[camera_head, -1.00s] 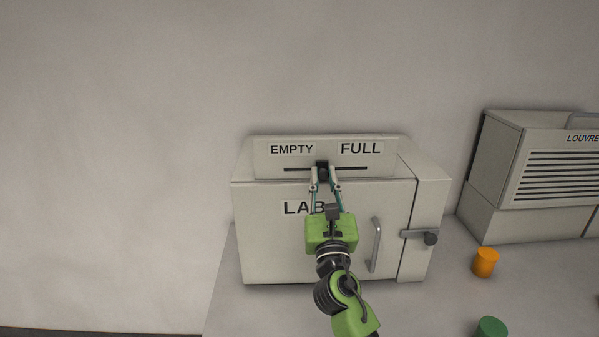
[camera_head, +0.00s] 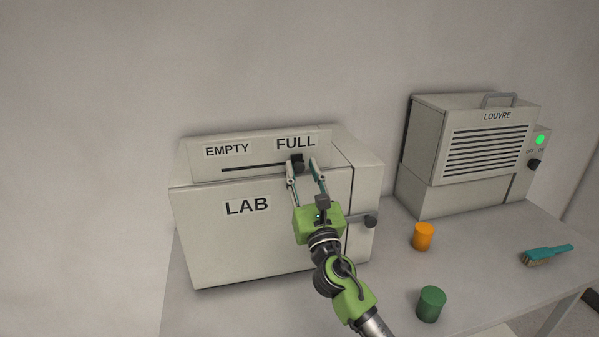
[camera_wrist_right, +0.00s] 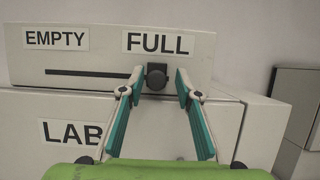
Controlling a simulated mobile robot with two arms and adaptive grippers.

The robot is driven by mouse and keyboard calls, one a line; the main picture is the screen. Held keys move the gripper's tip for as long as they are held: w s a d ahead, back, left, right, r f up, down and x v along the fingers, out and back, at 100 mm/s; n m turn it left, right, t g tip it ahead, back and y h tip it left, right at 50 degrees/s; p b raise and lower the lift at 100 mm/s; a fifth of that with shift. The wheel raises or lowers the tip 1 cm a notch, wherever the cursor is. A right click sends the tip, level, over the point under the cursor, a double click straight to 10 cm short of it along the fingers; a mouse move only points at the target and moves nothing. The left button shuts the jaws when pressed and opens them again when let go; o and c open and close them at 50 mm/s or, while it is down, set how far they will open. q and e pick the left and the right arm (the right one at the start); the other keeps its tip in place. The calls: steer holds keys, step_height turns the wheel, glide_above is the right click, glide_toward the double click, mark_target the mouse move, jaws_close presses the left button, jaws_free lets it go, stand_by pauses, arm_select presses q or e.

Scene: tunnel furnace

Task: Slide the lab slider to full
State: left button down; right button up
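The lab slider's dark knob (camera_head: 297,163) sits under the FULL label (camera_head: 295,143) on the LAB box's sloped top panel. Its slot (camera_head: 250,167) runs left from the knob towards the EMPTY label (camera_head: 227,150); no slot shows to the right of the knob. My right gripper (camera_head: 302,172) is open, with one finger on each side of the knob. In the right wrist view, the knob (camera_wrist_right: 157,76) is close to the left fingertip, with a gap to the right one. Whether the left finger touches it I cannot tell. My left gripper is out of view.
The LAB box (camera_head: 225,245) stands on a grey table (camera_head: 390,290) against the wall. A LOUVRE unit (camera_head: 425,130) stands at the right. An orange cylinder (camera_head: 423,237), a green cylinder (camera_head: 431,304) and a teal brush (camera_head: 547,254) are on the table to the right.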

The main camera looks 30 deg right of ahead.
steer(key=shift+d, duration=0.1)
steer(key=shift+s+a+f, duration=0.1)
steer(key=shift+s+a, duration=0.1)
steer(key=v, duration=1.1)
steer(key=shift+s, duration=0.25)
steer(key=shift+d+f, duration=0.1)
steer(key=shift+f, duration=0.05)
